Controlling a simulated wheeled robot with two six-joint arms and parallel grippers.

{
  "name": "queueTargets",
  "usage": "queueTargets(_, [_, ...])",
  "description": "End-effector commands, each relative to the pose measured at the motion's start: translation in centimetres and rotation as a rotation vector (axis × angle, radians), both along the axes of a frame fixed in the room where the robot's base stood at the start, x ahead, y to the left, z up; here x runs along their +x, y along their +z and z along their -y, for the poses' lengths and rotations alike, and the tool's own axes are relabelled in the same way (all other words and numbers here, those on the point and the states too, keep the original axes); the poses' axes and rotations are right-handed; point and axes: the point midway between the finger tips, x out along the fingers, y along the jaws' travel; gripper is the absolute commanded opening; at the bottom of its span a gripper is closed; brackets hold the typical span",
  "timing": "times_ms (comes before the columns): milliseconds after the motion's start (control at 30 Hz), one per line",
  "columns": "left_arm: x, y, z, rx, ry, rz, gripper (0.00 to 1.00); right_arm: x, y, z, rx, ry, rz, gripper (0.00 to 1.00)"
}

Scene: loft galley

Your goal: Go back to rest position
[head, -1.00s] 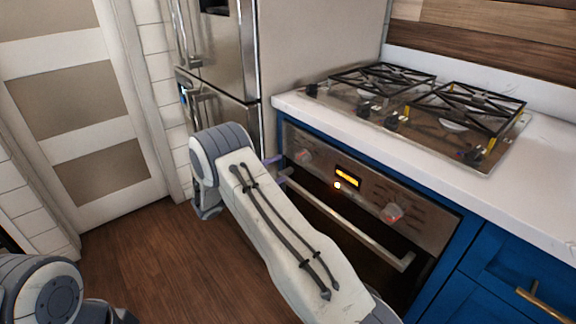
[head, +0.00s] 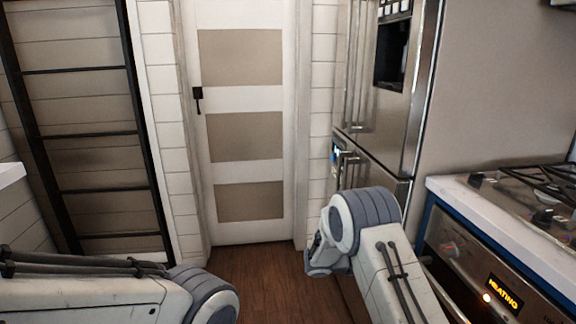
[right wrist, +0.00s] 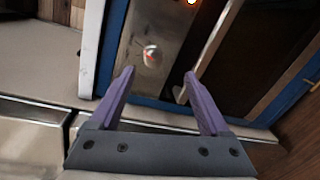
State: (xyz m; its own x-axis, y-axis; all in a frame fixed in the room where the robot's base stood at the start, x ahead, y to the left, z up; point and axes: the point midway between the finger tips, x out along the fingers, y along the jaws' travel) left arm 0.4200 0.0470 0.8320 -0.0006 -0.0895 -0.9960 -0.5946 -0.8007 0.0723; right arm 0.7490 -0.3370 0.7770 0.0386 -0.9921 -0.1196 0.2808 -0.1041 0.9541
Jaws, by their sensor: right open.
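My right gripper (right wrist: 159,78) shows in the right wrist view with its two purple fingers apart and nothing between them. Beyond the fingers are the oven front (right wrist: 155,45) and its round knob. In the head view my right arm reaches up from the lower right, and its gripper is hidden by the arm. My left arm lies across the lower left of the head view. The left gripper is out of frame.
The oven (head: 478,270), with a lit display reading "HEATING", and the gas hob (head: 530,190) stand at right. A steel fridge (head: 385,110) stands behind my right arm. A closed white door (head: 243,96) is straight ahead, with bare wooden floor (head: 265,280) before it.

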Motion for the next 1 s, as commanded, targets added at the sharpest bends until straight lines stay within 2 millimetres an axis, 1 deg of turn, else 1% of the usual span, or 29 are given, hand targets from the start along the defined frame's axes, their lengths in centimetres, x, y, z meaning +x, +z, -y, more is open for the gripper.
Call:
queueTargets(33, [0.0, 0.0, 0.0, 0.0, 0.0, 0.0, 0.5, -1.1, 1.3, -1.7, 0.068, -0.008, -0.013, 0.8])
queueTargets(67, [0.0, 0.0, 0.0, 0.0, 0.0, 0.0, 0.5, -2.0, 1.7, -2.6, 0.116, -0.015, -0.029, 0.8])
queueTargets(167, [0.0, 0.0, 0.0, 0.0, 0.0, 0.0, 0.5, -5.7, 2.9, -6.3, 0.297, -0.029, -0.086, 0.8])
queueTargets(200, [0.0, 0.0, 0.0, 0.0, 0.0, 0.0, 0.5, -7.3, 3.2, -7.9, 0.374, -0.029, -0.108, 0.8])
queueTargets(267, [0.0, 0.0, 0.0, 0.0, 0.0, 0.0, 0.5, -9.8, 3.6, -10.3, 0.49, -0.021, -0.14, 0.8])
queueTargets(300, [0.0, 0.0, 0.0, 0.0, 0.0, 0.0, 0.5, -11.6, 3.8, -11.9, 0.567, -0.012, -0.159, 0.8])
queueTargets(367, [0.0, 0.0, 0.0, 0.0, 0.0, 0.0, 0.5, -14.2, 4.0, -14.3, 0.685, 0.007, -0.184, 0.8])
queueTargets(400, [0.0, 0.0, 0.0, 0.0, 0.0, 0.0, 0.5, -16.0, 4.2, -15.9, 0.764, 0.024, -0.201, 0.8])
queueTargets(467, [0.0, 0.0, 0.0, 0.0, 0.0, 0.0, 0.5, -18.7, 4.4, -18.1, 0.88, 0.052, -0.223, 0.8])
queueTargets(500, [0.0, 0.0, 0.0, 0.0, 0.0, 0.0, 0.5, -20.4, 4.5, -19.6, 0.954, 0.073, -0.235, 0.8])
queueTargets(600, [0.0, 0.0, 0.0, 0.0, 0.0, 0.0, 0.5, -24.1, 4.7, -22.6, 1.115, 0.124, -0.257, 0.8])
queueTargets(700, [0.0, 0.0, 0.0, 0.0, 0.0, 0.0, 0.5, -27.1, 4.9, -24.9, 1.247, 0.171, -0.27, 0.8])
queueTargets(800, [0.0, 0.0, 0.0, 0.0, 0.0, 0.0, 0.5, -29.6, 5.1, -26.7, 1.359, 0.216, -0.277, 0.8])
queueTargets(967, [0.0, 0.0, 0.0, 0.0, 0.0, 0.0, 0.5, -33.1, 5.6, -29.0, 1.521, 0.285, -0.277, 0.8])
queueTargets(1000, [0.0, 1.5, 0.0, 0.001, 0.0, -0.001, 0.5, -33.1, 7.0, -29.1, 1.526, 0.284, -0.278, 0.8])
